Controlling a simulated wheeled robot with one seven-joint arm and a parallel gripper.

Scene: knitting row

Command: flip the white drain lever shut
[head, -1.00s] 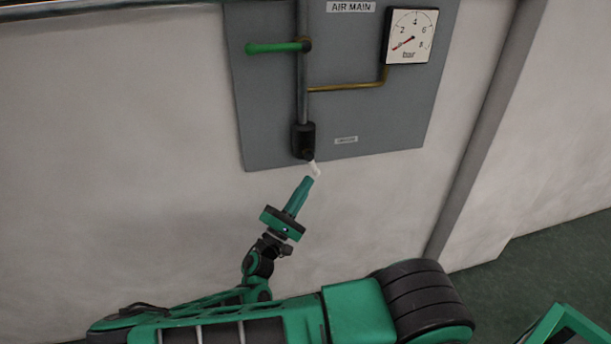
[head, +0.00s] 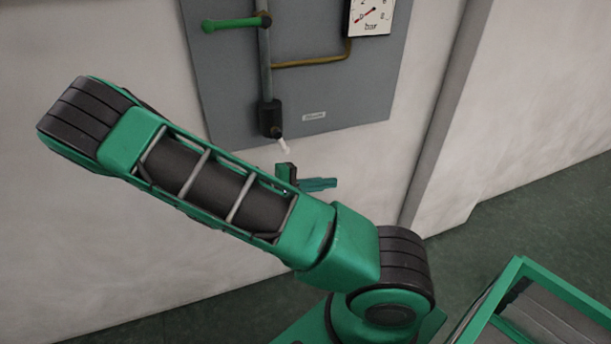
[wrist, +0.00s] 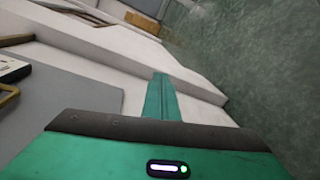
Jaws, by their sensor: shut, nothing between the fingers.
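The white drain lever (head: 283,147) is a short stub at the bottom of a black valve body (head: 270,119), low on a grey wall panel in the head view. It points down and to the right. My gripper (head: 335,183) is just below and to the right of the lever, apart from it, with its fingers pointing right. The fingers are together and hold nothing. In the wrist view my gripper (wrist: 160,80) shows as one closed teal finger pair; the lever is not seen there. My arm hides part of the wall below the panel.
The grey panel (head: 330,90) carries a green handle (head: 236,23) on the pipe, a brass tube (head: 310,63) and a pressure gauge (head: 369,14). A vertical grey post (head: 440,120) stands to the right. Green floor lies beyond at the lower right.

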